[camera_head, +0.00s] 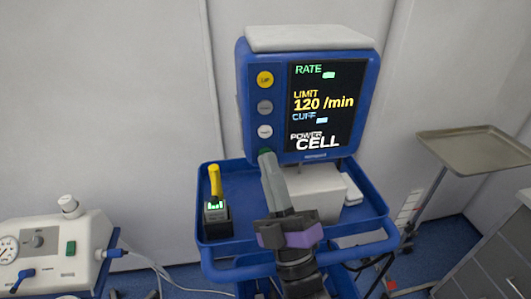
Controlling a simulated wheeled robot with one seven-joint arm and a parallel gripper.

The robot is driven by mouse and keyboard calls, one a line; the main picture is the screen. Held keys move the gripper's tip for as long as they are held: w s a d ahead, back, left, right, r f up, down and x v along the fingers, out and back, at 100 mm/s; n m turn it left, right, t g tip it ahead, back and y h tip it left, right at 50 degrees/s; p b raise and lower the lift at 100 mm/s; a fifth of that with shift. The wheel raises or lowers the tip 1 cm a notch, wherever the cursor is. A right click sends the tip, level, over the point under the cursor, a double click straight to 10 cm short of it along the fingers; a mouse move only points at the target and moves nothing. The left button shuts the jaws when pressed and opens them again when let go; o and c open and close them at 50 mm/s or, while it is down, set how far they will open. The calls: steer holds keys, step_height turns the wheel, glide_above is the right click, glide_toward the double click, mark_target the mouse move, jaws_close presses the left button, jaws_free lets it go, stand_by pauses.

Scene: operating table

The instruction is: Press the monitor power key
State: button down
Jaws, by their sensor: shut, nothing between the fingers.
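The blue monitor (368,101) stands on a blue cart, with its screen (322,117) lit and showing RATE, LIMIT 120 /min, CUFF and POWER CELL. A column of round keys runs down its left side: a yellow key (265,79), a grey key (265,107) and a white key (265,131). Below them a green key (264,151) shows only partly above my fingertips. My gripper (266,157) is shut and empty, its tip right at the green key. I cannot tell whether it touches. No label on the green key is readable.
The cart's blue tray (240,178) holds a white box (322,190) and a small device (216,217) with a yellow top on the left. A white machine (50,250) with a gauge stands at left. A metal tray stand (475,146) is at right.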

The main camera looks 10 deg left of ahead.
steer(key=shift+s+d, duration=0.1)
steer(key=shift+s, duration=0.3)
steer(key=shift+s, duration=0.1)
steer(key=s, duration=0.2)
steer(key=s+d, duration=0.1)
steer(key=s, duration=0.2)
steer(key=shift+s+d, duration=0.3)
steer(key=shift+d, duration=0.05)
